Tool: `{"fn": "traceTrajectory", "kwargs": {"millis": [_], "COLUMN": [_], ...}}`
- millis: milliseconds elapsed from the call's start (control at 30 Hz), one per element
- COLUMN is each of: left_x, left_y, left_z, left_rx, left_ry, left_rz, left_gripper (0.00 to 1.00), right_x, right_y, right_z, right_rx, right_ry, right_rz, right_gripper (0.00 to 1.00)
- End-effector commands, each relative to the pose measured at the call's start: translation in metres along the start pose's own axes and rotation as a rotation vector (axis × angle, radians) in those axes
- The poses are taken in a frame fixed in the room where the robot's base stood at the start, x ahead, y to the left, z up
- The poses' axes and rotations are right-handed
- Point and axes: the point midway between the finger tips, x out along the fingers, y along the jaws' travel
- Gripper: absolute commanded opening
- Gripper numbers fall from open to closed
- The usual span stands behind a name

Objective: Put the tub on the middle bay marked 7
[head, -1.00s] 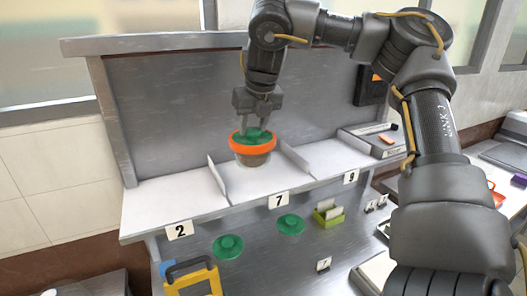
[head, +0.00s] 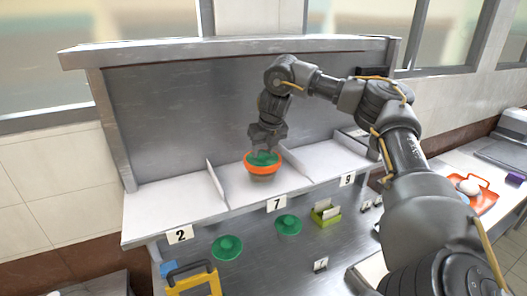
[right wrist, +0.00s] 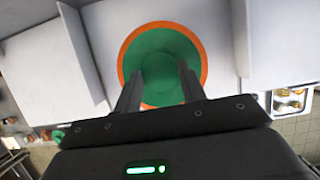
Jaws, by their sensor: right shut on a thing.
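The tub (head: 263,172) has an orange rim and a green lid with a knob. In the head view it is over the middle bay (head: 238,193), above the sign 7 (head: 277,203), between two low dividers. I cannot tell whether its base touches the shelf. My right gripper (head: 264,153) is above it, pointing down, shut on the lid's knob. The right wrist view shows the lid (right wrist: 160,62) between the two fingers (right wrist: 160,88), with the white bay around it; the knob is hidden there. My left gripper is not in view.
The bays marked 2 (head: 178,235) and 9 (head: 347,181) flank the middle one, behind low dividers (head: 216,180). A grey back panel stands behind the bays.

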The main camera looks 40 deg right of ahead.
Motion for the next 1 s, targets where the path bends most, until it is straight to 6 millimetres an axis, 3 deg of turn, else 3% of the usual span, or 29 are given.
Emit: {"fn": "traceTrajectory", "kwargs": {"millis": [500,533,600,700,1000], "left_x": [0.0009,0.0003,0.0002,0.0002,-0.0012], "left_y": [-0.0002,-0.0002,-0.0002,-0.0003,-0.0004], "left_z": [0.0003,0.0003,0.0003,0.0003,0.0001], "left_rx": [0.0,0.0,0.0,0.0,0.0], "left_ry": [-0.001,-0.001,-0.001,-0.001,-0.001], "left_rz": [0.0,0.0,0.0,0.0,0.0], "left_gripper": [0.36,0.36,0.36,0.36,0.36], "right_x": [0.011,0.0104,0.0103,0.0102,0.0068], "right_y": [0.0,-0.0001,-0.0002,-0.0002,-0.0003], "right_z": [-0.0044,-0.0043,-0.0043,-0.0043,-0.0029], "right_rx": [0.002,0.001,0.001,0.002,0.002], "right_ry": [-0.003,-0.002,-0.002,-0.002,-0.003], "right_rz": [0.0,0.0,0.0,0.0,0.0], "right_gripper": [0.0,0.44,0.54,0.62,0.62]}}
